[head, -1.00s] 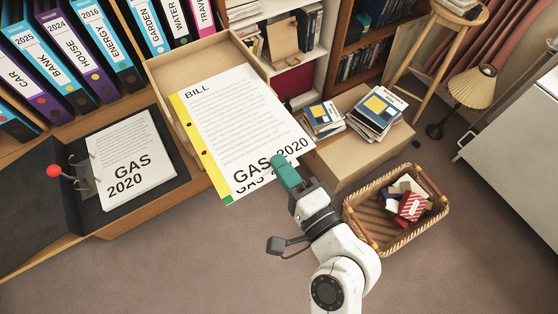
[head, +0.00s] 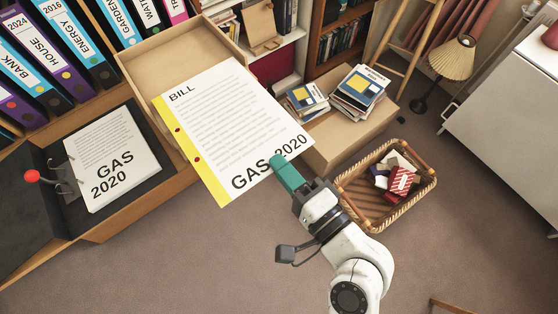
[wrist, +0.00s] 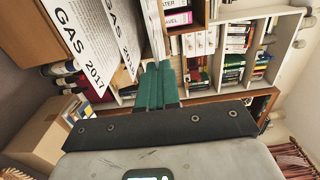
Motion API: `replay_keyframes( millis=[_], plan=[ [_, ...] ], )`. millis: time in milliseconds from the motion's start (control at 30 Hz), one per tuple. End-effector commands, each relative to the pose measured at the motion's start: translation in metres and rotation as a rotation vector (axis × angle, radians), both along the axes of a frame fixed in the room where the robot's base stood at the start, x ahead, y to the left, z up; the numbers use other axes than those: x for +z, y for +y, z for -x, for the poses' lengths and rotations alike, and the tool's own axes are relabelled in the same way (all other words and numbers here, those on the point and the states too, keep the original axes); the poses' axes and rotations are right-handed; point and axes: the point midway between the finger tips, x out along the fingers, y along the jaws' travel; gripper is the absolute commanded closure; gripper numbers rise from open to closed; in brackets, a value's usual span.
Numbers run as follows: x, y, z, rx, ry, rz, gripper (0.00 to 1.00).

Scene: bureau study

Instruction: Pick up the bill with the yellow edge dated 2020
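The bill with the yellow edge (head: 228,115) reads "BILL" and "GAS 2020" in the head view, with red-ringed holes along its yellow left edge. My gripper (head: 281,165) has its teal fingers closed at the bill's lower right edge, and the bill is held above the open drawer (head: 150,66). In the wrist view the gripper (wrist: 158,72) fingers are close together, with a thin, nearly edge-on sheet at their tips. There, a sheet reading "GAS 2017" (wrist: 75,38) and another reading "GAS" (wrist: 122,35) lie left of the fingers.
An open black binder (head: 62,225) with a "GAS 2020" sheet (head: 118,165) lies at left. Labelled binders (head: 70,45) stand behind. A box (head: 345,135) bears booklets (head: 358,90). A wicker basket (head: 372,222) stands on the floor. Carpet in front is clear.

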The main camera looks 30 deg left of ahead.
Motion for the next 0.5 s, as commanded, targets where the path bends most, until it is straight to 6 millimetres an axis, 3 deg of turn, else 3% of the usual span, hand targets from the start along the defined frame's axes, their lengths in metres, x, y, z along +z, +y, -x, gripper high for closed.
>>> replay_keyframes(
  millis=[500],
  plan=[
    [0.001, -0.022, 0.009, -0.002, 0.001, -0.001, 1.0]
  ],
)
